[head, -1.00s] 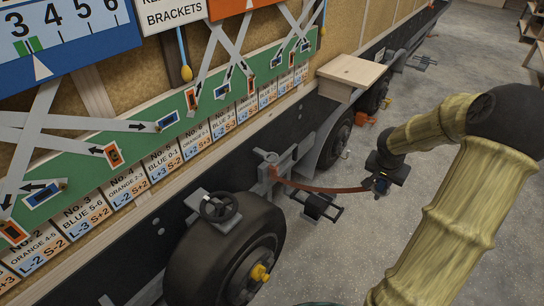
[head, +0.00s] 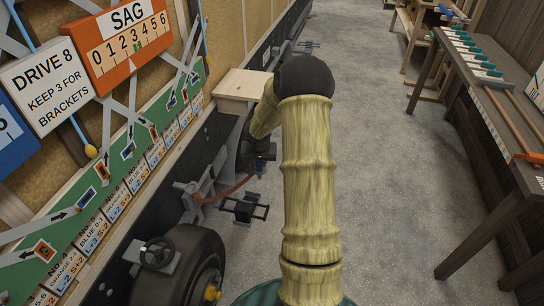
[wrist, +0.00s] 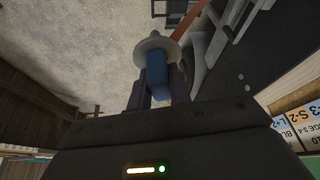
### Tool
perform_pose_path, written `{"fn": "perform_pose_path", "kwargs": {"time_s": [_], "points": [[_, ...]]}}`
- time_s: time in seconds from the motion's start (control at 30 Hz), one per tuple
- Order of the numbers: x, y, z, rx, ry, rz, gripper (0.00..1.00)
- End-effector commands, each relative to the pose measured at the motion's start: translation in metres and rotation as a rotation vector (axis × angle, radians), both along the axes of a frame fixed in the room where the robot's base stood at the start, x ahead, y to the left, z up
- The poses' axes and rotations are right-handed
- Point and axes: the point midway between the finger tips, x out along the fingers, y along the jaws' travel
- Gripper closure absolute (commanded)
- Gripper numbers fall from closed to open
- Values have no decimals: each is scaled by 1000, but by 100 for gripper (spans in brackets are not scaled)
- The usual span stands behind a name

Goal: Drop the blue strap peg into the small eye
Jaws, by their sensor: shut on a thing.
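In the wrist view my gripper (wrist: 156,88) is shut on the blue strap peg (wrist: 156,72), with one dark finger on each side. The peg has a blue body, a pale round collar and a grey end past it. In the head view my gripper (head: 261,168) is beside the trailer, below the wooden box, partly hidden by my arm. A red-brown strap (head: 228,189) runs from a grey bracket (head: 190,198) on the trailer to my gripper. A black metal frame (head: 246,208) sticks out below the gripper. I cannot make out the small eye.
A tyre (head: 180,275) with a handwheel is at the front left. A pale wooden box (head: 240,84) juts from the trailer side. A dark workbench (head: 480,85) stands along the right. The grey floor (head: 385,160) between is clear.

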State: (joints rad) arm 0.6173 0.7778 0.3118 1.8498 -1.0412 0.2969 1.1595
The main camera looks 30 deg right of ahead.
Motion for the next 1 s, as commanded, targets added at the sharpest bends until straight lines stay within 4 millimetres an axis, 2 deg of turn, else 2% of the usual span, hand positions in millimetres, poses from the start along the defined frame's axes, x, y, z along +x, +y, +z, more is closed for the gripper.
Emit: {"fn": "perform_pose_path", "kwargs": {"time_s": [0.03,0.3,0.5,1.0], "points": [[7,8,15,-2,3,26,100],[36,39,37,-23,0,136,100],[45,50,38,-35,-1,177,100],[46,51,36,-35,-1,180,100]]}}
